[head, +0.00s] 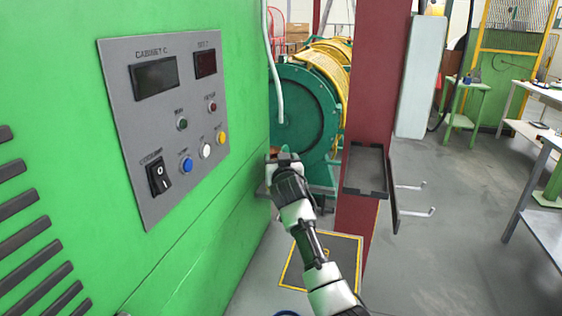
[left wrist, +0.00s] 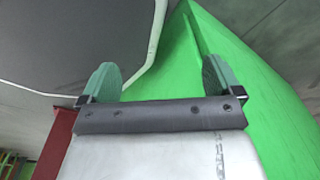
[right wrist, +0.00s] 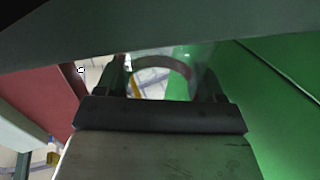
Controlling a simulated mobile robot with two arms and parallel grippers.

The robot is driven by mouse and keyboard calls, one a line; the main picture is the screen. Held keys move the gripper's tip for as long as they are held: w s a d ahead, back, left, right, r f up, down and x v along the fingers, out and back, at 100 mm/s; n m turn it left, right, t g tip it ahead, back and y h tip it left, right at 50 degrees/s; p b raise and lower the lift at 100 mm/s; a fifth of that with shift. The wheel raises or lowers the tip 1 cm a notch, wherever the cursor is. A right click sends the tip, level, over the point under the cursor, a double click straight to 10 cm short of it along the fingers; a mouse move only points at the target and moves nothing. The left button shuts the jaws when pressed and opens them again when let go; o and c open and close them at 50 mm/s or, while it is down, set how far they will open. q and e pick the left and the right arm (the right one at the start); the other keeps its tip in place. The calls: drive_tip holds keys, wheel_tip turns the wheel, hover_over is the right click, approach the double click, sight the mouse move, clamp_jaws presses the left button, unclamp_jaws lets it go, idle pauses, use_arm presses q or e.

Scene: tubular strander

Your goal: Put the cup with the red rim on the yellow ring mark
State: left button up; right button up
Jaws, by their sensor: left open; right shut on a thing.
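In the right wrist view my right gripper (right wrist: 162,78) is shut on a round cup-like thing (right wrist: 163,63), which shows as a curved brownish rim between the fingers. Its colour is dull in the shade, so I cannot be sure the rim is red. In the head view my right gripper (head: 275,160) is beside the far edge of the green cabinet, in front of the dark green drum machine. The held thing is mostly hidden there. My left gripper (left wrist: 160,82) is open and empty in the left wrist view. I see no yellow ring mark.
The green cabinet (head: 70,90) with a grey control panel (head: 168,115) fills the left. A dark red column (head: 376,80) with a black tray (head: 366,172) stands right of my arm. A yellow-edged square (head: 345,250) lies on the floor. Open floor is at right.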

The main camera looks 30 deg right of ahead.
drive_tip(key=shift+f, duration=0.15)
drive_tip(key=o, duration=0.6)
drive_tip(key=shift+o, duration=0.2)
drive_tip(key=shift+s+r, duration=0.1)
drive_tip(key=shift+r, duration=0.1)
drive_tip(key=b+v, duration=0.1)
drive_tip(key=v, duration=1.1)
